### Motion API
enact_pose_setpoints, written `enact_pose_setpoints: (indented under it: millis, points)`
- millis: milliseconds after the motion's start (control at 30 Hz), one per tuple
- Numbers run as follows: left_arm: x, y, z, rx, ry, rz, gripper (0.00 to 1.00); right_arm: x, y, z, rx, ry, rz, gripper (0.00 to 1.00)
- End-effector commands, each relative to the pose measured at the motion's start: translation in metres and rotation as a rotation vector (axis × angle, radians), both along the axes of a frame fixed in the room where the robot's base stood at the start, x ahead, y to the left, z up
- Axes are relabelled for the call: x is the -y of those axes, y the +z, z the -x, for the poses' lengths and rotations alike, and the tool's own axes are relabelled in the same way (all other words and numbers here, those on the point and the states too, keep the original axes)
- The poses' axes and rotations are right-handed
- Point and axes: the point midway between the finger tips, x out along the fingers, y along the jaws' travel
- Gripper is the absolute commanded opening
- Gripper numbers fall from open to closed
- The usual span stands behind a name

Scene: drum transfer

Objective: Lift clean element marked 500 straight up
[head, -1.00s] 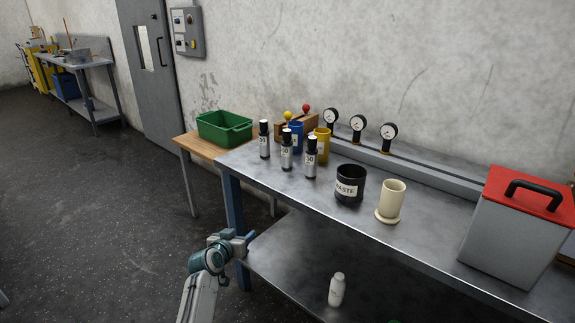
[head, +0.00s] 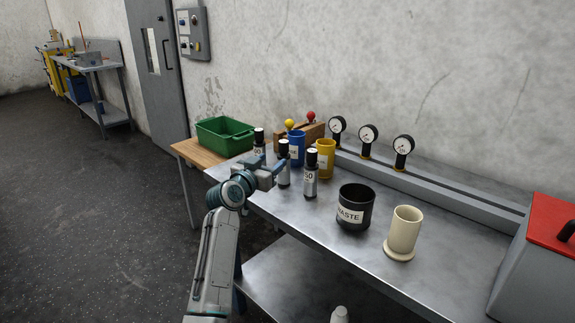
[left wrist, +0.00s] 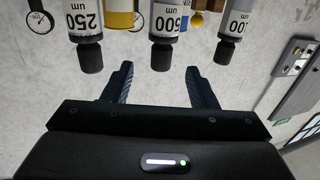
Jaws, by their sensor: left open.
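The element marked 500 (left wrist: 166,22) is a grey cylinder with a white label and black cap, upright on the bench, centred ahead of my fingers in the left wrist view. In the head view it is the middle of three similar elements (head: 284,167). My left gripper (head: 273,172) is open and empty; its fingertips (left wrist: 160,82) point at the 500 element with a small gap. The element marked 250 (left wrist: 85,20) stands on one side, to the right in the head view (head: 311,175). The element marked 100 (left wrist: 232,22) stands on the other side, partly hidden by my gripper in the head view.
Blue (head: 297,143) and yellow (head: 325,155) cups stand close behind the elements. A black waste cup (head: 354,210) and cream cup (head: 404,235) are to the right. A green bin (head: 224,135) stands at the left. Gauges (head: 368,137) line the back.

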Motion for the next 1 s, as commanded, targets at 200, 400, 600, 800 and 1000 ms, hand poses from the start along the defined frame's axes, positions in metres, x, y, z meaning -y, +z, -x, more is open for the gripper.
enact_pose_setpoints:
  millis: [200, 400, 600, 800, 1000]
  points:
    - [0.015, 0.001, -0.027, -0.001, -0.001, 0.000, 0.53, 0.000, -0.001, 0.000, 0.003, 0.000, -0.002, 0.00]
    - [0.020, 0.001, -0.036, 0.000, 0.000, 0.001, 0.53, -0.001, -0.001, -0.001, 0.005, 0.000, -0.003, 0.00]
    - [0.027, 0.002, -0.054, -0.002, 0.000, 0.000, 0.53, 0.000, 0.000, 0.000, -0.001, -0.001, 0.000, 0.00]
    - [0.037, 0.001, -0.074, -0.003, -0.001, 0.001, 0.53, -0.001, -0.001, -0.001, 0.006, 0.000, -0.003, 0.00]
    - [0.041, 0.001, -0.082, -0.002, 0.000, 0.000, 0.53, -0.002, -0.002, -0.003, 0.018, 0.001, -0.009, 0.00]
